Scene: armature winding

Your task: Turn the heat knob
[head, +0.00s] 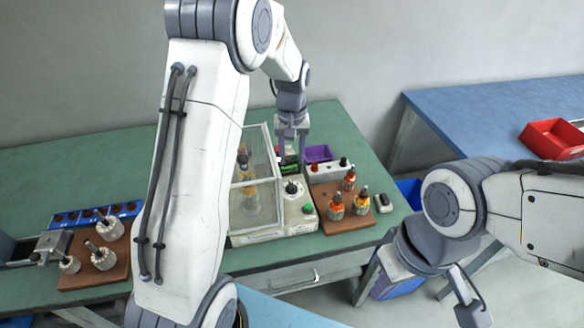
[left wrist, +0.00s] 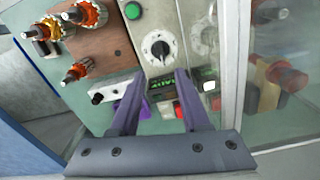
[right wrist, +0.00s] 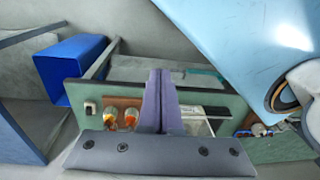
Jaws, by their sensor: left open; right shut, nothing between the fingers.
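My right gripper (head: 472,305) is low at the right, away from the machine. Its fingers (right wrist: 160,75) are pressed together and empty.
A green button (head: 308,209) sits near the knob. A clear guard box (head: 262,190) stands left of the panel. A brown board (head: 330,190) with orange armatures is at the right. A purple bin (head: 318,153) stands behind. My left arm hides part of the bench.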

